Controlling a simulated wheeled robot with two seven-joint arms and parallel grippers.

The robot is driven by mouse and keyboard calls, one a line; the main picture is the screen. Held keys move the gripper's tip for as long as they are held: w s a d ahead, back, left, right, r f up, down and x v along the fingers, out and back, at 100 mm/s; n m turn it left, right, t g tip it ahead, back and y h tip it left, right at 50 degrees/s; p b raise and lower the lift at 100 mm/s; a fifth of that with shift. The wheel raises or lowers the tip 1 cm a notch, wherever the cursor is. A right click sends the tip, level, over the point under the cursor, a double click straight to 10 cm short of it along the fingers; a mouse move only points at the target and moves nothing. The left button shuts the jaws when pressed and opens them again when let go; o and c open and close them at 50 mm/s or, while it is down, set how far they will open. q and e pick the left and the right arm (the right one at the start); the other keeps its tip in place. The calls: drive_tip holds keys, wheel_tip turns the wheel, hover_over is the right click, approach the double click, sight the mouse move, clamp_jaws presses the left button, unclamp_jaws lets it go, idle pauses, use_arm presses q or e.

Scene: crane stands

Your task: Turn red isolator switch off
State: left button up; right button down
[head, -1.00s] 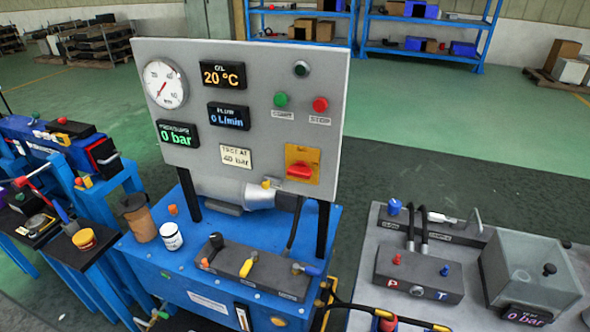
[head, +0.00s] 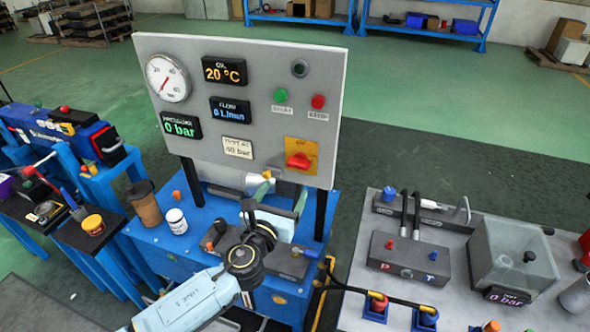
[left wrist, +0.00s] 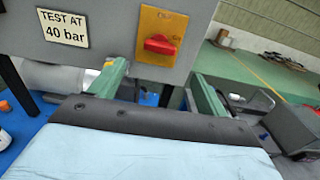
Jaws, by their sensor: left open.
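The red isolator switch (head: 299,161) sits on a yellow plate (head: 307,145) at the lower right of the grey upright panel (head: 235,60). Its handle lies roughly crosswise. In the left wrist view the red switch (left wrist: 160,45) shows near the top middle. My left gripper (head: 281,196) is open and empty, just below the switch in the head view. In the left wrist view its two green fingers (left wrist: 158,72) stand apart, below and to either side of the switch, not touching it. My right gripper is not in view.
Green (head: 280,95) and red (head: 318,102) buttons sit above the switch. Below the panel is a blue bench (head: 190,240) with a white jar (head: 176,221) and valves, partly hidden by my arm. A grey table (head: 350,285) with a clear tank (head: 515,250) stands to the right.

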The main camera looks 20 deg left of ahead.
sight(297, 167)
use_arm(q)
drive_tip(key=w+b, duration=0.1)
drive_tip(key=w, duration=0.8)
drive_tip(key=shift+w+d, duration=0.15)
drive_tip(key=shift+d, duration=0.05)
drive_tip(key=c, duration=1)
